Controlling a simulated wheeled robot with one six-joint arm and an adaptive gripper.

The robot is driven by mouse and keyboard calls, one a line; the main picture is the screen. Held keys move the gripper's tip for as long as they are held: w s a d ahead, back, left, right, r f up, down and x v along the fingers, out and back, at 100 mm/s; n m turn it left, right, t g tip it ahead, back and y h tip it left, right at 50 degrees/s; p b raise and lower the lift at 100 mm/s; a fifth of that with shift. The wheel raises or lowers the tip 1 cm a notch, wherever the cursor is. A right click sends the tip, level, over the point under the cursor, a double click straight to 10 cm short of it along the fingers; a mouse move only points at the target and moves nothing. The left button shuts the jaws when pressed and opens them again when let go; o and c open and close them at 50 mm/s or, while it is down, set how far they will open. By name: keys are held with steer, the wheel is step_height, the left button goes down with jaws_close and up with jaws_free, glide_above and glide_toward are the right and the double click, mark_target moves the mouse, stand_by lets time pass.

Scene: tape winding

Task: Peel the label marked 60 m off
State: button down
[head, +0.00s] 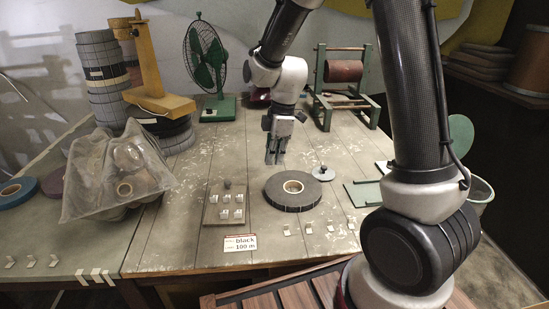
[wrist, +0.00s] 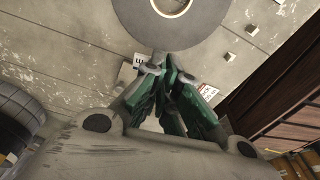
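My gripper (head: 275,157) hangs pointing down above the table, behind the dark tape roll, with its fingers close together. In the wrist view my gripper (wrist: 164,66) has its fingertips drawn nearly together. A small white label (wrist: 138,60) with a dark mark shows right beside the left fingertip, partly covered; I cannot tell whether it is pinched. No label can be read as 60 m. A small board (head: 213,220) left of the roll carries several small white labels; they are too small to read. The dark roll (head: 278,197) lies flat on the table and shows in the wrist view (wrist: 133,18).
A card reading Black 100 m (head: 240,243) is at the front edge. A small disc with a knob (head: 323,174) is right of the roll.

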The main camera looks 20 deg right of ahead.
steer(key=shift+r, duration=0.2)
steer(key=shift+r, duration=1.55)
